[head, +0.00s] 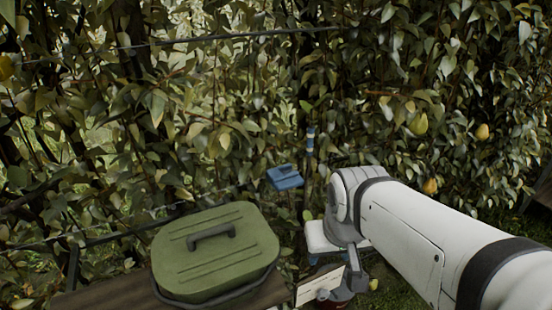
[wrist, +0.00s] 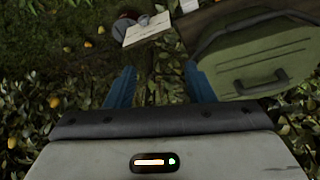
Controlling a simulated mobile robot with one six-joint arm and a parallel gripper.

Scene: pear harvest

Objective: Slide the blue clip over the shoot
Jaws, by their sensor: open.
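A blue block-like piece (head: 285,177), which looks like the blue clip, shows against the foliage right of the green box. A smaller upright blue piece (head: 310,140) shows above it among the leaves; I cannot tell whether it is around a shoot. The shoot itself cannot be told apart from the other stems. My gripper's white body shows low beside my arm in the head view, below the blue piece. In the wrist view my gripper (wrist: 161,88) has its two blue fingers spread apart over the ground, with nothing between them. No clip shows in the wrist view.
A green lidded box (head: 215,250) with a dark handle stands on a brown wooden bench (head: 105,296). A pale card (wrist: 150,29) is below my gripper. Pears (head: 418,124) hang in the hedge at right, and several lie on the ground. A wire (head: 230,38) crosses the foliage.

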